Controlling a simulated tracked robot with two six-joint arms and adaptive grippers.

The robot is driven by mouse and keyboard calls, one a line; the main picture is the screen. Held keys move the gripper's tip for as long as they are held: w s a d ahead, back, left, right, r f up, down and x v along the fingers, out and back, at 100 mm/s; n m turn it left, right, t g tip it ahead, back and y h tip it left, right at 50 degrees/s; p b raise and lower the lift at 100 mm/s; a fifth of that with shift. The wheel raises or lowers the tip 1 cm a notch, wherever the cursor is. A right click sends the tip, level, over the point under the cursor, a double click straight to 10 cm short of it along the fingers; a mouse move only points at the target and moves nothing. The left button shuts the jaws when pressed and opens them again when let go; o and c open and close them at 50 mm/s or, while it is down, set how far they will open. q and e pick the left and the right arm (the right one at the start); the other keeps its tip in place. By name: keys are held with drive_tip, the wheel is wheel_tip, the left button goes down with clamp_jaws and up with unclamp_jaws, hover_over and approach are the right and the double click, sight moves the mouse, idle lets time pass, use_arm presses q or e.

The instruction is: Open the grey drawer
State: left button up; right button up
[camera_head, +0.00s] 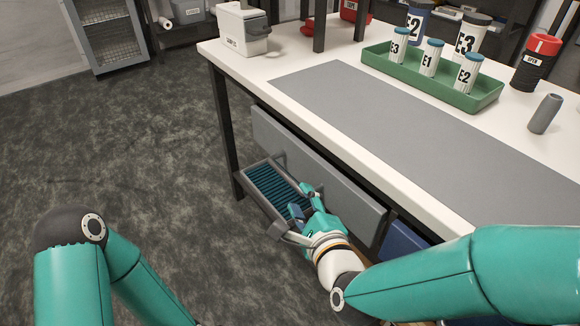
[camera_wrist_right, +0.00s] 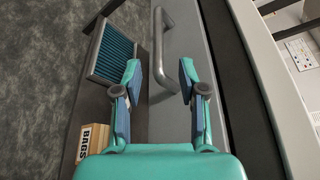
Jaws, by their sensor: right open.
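The grey drawer (camera_head: 315,160) is under the bench top, its front panel looking flush and closed. Its bar handle (camera_wrist_right: 165,45) runs upright in the right wrist view. My right gripper (camera_head: 304,201) is open in front of the drawer; in the wrist view its two fingers (camera_wrist_right: 160,78) lie on either side of the handle's lower part. I cannot tell whether they touch it or how deep they reach. In the head view the hand hides part of the drawer front. My left arm shows at the lower left, but its gripper is not in view.
A blue drawer (camera_head: 405,238) sits right of the grey one. A ribbed teal panel in a dark frame (camera_head: 266,184) and a BAGS box (camera_wrist_right: 91,141) are low beside the hand. On the bench stand a green tray (camera_head: 486,101) of labelled containers and a white box (camera_head: 232,30). Left floor is clear.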

sight(293, 186)
drive_tip(key=x, duration=0.6)
drive_tip(key=b+x, duration=0.1)
drive_tip(key=x, duration=0.2)
drive_tip(key=shift+w+a+f, duration=0.1)
drive_tip(key=shift+w+f, duration=0.25)
clamp_jaws()
